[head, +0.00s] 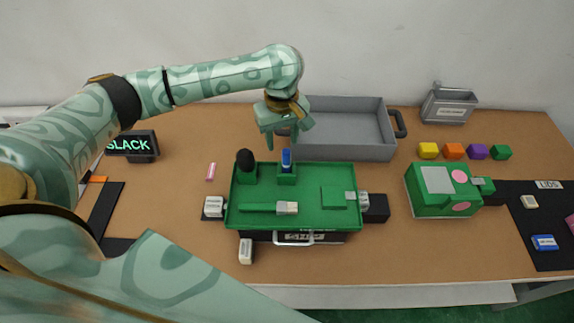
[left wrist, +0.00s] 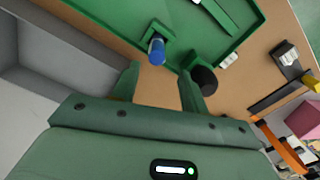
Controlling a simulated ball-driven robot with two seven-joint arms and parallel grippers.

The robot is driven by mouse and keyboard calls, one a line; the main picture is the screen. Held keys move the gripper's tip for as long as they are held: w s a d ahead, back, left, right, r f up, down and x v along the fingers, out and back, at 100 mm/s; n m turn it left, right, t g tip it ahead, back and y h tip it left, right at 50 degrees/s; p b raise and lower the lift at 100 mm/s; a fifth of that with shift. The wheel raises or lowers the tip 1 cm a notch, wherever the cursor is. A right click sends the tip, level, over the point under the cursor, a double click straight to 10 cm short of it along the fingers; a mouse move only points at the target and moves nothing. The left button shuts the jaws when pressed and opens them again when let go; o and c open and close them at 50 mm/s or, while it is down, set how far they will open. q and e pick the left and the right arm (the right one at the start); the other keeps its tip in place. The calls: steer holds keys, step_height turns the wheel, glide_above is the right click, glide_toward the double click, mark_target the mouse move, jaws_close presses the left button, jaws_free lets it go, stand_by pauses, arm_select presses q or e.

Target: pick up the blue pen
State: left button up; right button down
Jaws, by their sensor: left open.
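The blue pen (head: 287,160) stands upright in a small green holder (head: 287,178) at the back edge of the green tray (head: 310,221). In the left wrist view the blue pen (left wrist: 157,51) shows beyond the fingertips, roughly between them. My left gripper (head: 286,145) is open and empty, above and just behind the pen in the head view. Its two fingers also show in the left wrist view (left wrist: 158,80). I cannot tell how far the fingertips are from the pen. My right gripper is not in view.
A black rounded object (head: 245,163) stands left of the pen on the tray. A grey bin (head: 345,130) is close behind the gripper. A green box (head: 440,192) and several coloured cubes (head: 453,151) lie to the right. A pink stick (head: 211,171) lies on the left.

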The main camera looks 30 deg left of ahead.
mark_target(286, 158)
arm_select(q)
step_height(286, 158, down, 2)
steer(key=shift+d+f+b, duration=0.1)
steer(key=shift+f+b, duration=0.05)
steer(key=shift+b, duration=0.15)
steer(key=f+b, duration=0.2)
steer(key=f, duration=0.1)
steer(key=f+b, duration=0.1)
steer(key=f, duration=0.1)
steer(key=shift+d, duration=0.4)
steer(key=shift+r, duration=0.15)
steer(key=shift+c, duration=0.6)
jaws_close()
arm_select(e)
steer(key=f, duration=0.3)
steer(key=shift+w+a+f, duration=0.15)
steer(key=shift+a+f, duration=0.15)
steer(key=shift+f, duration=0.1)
